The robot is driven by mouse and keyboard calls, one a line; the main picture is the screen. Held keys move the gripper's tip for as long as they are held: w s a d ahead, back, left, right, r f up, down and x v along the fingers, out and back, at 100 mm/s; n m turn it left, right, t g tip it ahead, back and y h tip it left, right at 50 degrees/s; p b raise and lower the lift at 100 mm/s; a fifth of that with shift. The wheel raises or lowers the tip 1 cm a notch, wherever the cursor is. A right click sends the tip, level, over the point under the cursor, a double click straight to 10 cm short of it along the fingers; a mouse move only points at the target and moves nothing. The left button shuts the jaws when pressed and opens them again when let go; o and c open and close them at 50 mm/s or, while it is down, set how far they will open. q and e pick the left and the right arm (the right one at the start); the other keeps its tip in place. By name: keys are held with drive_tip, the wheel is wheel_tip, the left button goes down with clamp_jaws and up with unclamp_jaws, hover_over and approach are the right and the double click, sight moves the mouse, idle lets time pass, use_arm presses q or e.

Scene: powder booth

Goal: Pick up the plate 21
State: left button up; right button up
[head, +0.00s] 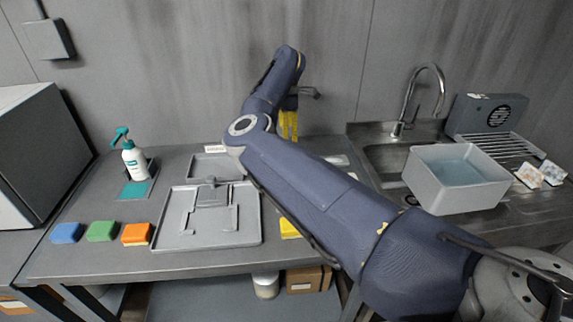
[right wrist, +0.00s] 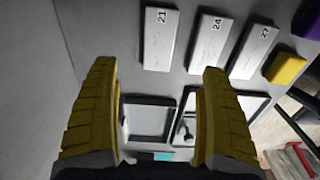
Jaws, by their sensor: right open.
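Plate 21 (right wrist: 161,42) is a pale flat rectangle marked "21", lying on the grey bench in the right wrist view. Plate 24 (right wrist: 211,45) and plate 27 (right wrist: 252,52) lie in a row to its right. My right gripper (right wrist: 160,72) is open and empty, its yellow fingers wide apart, with plate 21 ahead of the gap between them. In the head view the right gripper (head: 289,122) hangs over the back of the bench. My arm hides most of the plates there; pale edges (head: 339,160) show beside it, numbers unreadable. My left gripper is not in view.
A grey tray (head: 168,229) and a smaller one (head: 200,165) lie left of my arm. Blue (head: 67,233), green (head: 102,231) and orange (head: 137,234) blocks line the front. A spray bottle (head: 133,160) stands behind. A grey water-filled bin (head: 433,190) is by the sink.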

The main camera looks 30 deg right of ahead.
wheel_tip(320, 180, down, 13)
drive_tip(key=shift+w+f, duration=0.1)
idle(0.7)
drive_tip(key=c, duration=1.7)
